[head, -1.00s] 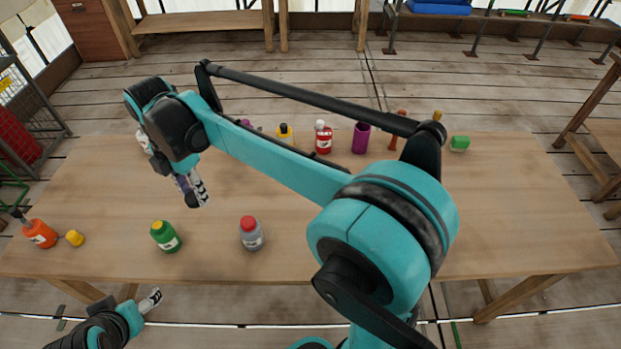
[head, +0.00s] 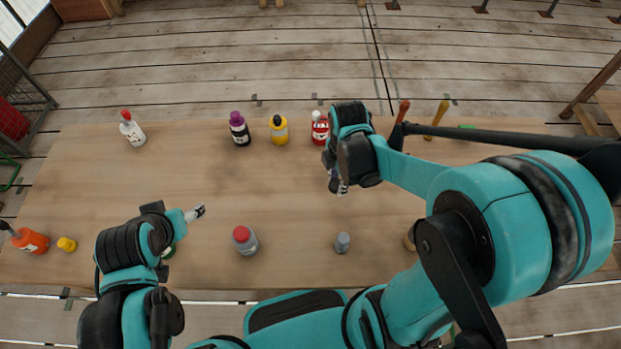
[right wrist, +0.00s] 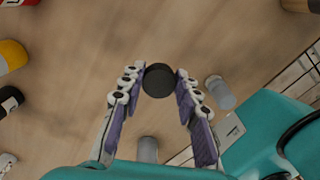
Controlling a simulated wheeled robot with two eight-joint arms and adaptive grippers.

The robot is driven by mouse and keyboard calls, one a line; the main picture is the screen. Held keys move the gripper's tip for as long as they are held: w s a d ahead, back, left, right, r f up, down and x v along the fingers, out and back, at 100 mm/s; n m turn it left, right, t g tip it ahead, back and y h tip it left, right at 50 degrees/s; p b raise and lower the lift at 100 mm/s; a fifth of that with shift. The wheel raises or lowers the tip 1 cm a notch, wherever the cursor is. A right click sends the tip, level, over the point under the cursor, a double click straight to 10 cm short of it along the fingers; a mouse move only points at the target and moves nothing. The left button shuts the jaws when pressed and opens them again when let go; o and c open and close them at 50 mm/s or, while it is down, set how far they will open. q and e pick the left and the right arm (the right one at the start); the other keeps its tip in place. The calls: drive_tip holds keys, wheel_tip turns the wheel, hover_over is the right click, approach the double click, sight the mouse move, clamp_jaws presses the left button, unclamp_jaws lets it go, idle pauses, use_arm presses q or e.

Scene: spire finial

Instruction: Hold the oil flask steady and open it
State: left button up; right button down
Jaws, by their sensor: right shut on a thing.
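Several bottles stand on the table; I cannot tell which one is the oil flask. In the head view a grey bottle with a red cap (head: 245,240) stands near the front edge. My right gripper (head: 340,190) is over the middle of the table, pointing down. In the right wrist view its fingertips are shut on a dark round cap-like piece (right wrist: 158,80). My left gripper (head: 197,212) is above the table, left of the grey bottle and apart from it. Its fingers are too small to read. A green bottle (head: 169,251) is mostly hidden behind my left arm.
At the back stand a white bottle (head: 134,131), a purple-capped bottle (head: 239,130), a yellow bottle (head: 279,131) and a red bottle (head: 319,129). An orange bottle (head: 30,241) and a yellow cap (head: 67,244) are front left. A small grey piece (head: 342,242) is front centre.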

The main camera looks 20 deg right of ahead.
drive_tip(key=b, duration=0.4)
hover_over(305, 188)
wheel_tip(305, 188, down, 6)
drive_tip(key=shift+f, duration=0.2)
drive_tip(key=shift+f+b, duration=0.8)
drive_tip(key=shift+f, duration=1.2)
drive_tip(key=shift+r, duration=0.1)
